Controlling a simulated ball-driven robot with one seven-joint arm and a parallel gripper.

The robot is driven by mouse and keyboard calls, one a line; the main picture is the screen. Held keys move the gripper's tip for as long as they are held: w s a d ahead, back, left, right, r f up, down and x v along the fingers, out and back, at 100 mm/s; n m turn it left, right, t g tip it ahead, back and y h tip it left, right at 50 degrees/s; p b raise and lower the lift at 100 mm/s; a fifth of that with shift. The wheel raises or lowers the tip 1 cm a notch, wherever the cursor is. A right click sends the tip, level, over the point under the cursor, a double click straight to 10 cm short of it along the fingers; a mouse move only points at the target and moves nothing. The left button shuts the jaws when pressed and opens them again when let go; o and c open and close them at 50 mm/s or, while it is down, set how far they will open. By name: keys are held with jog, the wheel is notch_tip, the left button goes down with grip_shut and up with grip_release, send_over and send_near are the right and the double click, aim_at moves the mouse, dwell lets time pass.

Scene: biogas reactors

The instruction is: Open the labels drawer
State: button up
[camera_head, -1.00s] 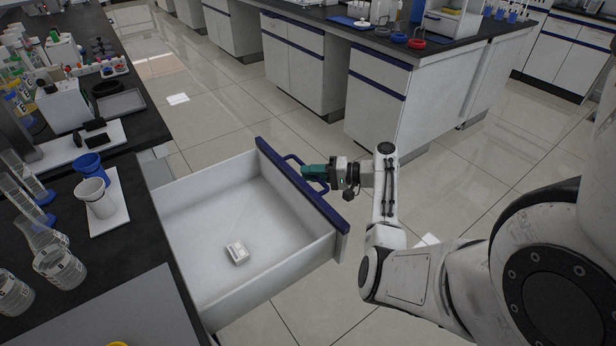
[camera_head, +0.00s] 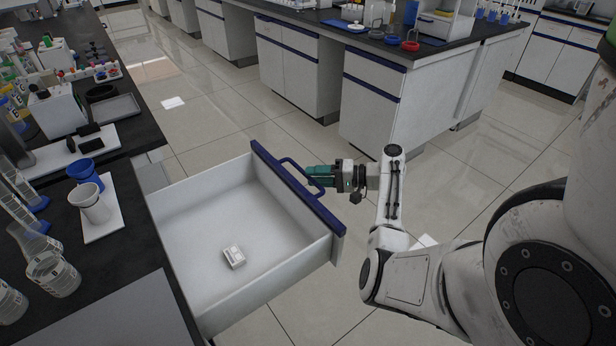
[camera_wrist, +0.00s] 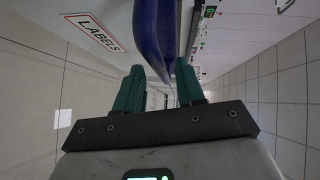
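The labels drawer (camera_head: 178,196) is pulled far out of the bench on the left, with its inside showing. Its blue-topped front (camera_head: 265,160) carries a blue loop handle (camera_head: 288,161). A small white box (camera_head: 234,257) lies on the drawer floor. My gripper (camera_head: 312,175) is at the handle, on the outer side of the front. In the wrist view my gripper's green fingers (camera_wrist: 160,80) are spread apart, with the blue handle (camera_wrist: 150,30) reaching down to the gap between their tips. A "LABELS" sign (camera_wrist: 95,32) shows on the drawer front.
The left bench (camera_head: 130,235) holds a white cup (camera_head: 92,205), a blue cup (camera_head: 84,171), glass flasks and bottles close to the drawer. Open tiled floor (camera_head: 225,125) lies beyond the drawer, up to another bench with cabinets (camera_head: 370,100).

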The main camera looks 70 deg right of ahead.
jog(key=v, duration=0.8)
jog(key=shift+d, duration=0.1)
dwell(0.3)
